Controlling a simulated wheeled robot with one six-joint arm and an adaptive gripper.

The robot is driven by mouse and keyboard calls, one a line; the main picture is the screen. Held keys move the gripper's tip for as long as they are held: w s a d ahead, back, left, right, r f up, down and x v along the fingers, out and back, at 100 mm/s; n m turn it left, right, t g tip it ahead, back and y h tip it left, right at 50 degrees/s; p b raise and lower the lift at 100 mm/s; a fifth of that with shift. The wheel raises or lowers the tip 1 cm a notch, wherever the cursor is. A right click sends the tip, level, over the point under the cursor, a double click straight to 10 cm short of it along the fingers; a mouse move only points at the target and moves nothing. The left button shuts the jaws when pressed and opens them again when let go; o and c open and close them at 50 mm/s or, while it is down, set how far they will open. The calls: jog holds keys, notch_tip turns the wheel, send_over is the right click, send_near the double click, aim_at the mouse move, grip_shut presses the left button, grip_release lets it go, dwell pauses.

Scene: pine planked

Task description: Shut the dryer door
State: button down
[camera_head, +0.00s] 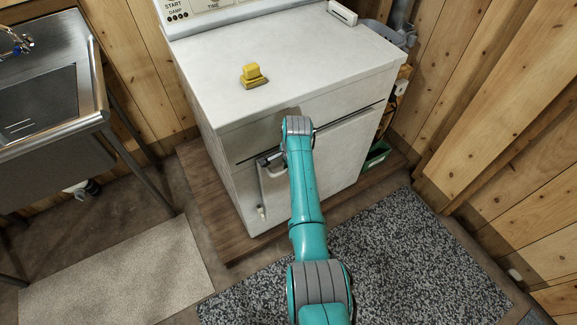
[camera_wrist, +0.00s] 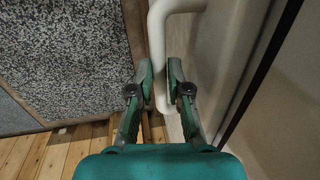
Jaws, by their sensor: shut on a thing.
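The white dryer (camera_head: 290,70) stands against the plank wall. Its door (camera_head: 340,150) is on the front face, below a dark horizontal seam, and looks nearly in line with the front. I cannot tell whether it sits fully flush. The pale door handle (camera_wrist: 158,40) is a bent bar in the wrist view, running down between my fingers. My gripper (camera_wrist: 162,88) is shut on the handle, one finger on each side. In the head view my arm covers the middle of the door and much of the gripper.
A yellow object (camera_head: 253,77) sits on the dryer top. A metal sink (camera_head: 45,100) stands to the left. A speckled dark rug (camera_head: 400,260) and a beige mat (camera_head: 120,275) lie on the floor. A green container (camera_head: 376,155) is beside the dryer at right.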

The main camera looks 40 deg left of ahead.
jog(key=shift+w+a+r, duration=0.15)
jog(key=shift+a+r, duration=0.1)
jog(key=shift+a, duration=0.15)
jog(key=c, duration=1.1)
grip_release()
jog(key=shift+a, duration=0.1)
jog(key=shift+c, duration=0.2)
jog(key=shift+f, duration=0.15)
jog(key=shift+r, duration=0.3)
notch_tip(320, 180, up, 11)
jog(key=d, duration=0.2)
jog(key=shift+s+d, duration=0.2)
jog(key=shift+s, duration=0.15)
